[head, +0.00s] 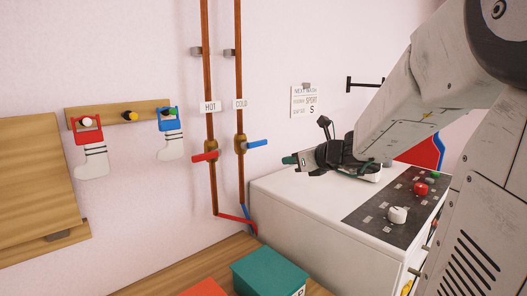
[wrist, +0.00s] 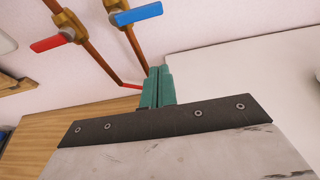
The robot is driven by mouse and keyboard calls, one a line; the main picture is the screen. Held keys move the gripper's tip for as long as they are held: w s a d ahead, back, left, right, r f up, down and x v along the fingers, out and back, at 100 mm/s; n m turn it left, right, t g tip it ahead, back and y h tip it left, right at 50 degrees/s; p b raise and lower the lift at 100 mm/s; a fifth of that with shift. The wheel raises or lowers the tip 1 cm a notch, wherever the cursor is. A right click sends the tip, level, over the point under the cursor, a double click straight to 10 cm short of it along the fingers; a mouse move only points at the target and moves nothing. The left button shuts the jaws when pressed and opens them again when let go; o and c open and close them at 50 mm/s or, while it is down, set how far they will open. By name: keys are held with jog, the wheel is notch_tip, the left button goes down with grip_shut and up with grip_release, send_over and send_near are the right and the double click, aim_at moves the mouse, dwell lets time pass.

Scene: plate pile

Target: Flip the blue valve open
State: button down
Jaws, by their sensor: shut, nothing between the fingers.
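The blue valve handle (head: 257,143) sits on the right copper pipe, under the COLD label (head: 240,104). It sticks out to the right, across its pipe. In the wrist view the blue handle (wrist: 138,14) is at the top, beyond my fingertips. The red valve handle (head: 205,156) is on the left pipe under the HOT label (head: 210,106), also lying across its pipe. My gripper (head: 288,160) is to the right of the blue handle and slightly lower in the picture, apart from it. Its green fingers (wrist: 157,88) are together with nothing between them.
A white machine (head: 290,204) with a dark control panel (head: 372,222) stands below my gripper. Teal (head: 268,265) and red (head: 205,288) boxes stand at the front. Two stockings hang from a wooden rail (head: 105,113) at left. The wall between my gripper and the blue handle is clear.

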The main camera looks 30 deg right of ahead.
aim_at(255, 144)
jog(key=shift+w, duration=0.1)
jog(key=w+a, duration=0.2)
jog(key=w, duration=0.7)
jog(key=shift+r, duration=0.35)
jog(key=shift+d, duration=0.2)
jog(key=shift+r, duration=0.1)
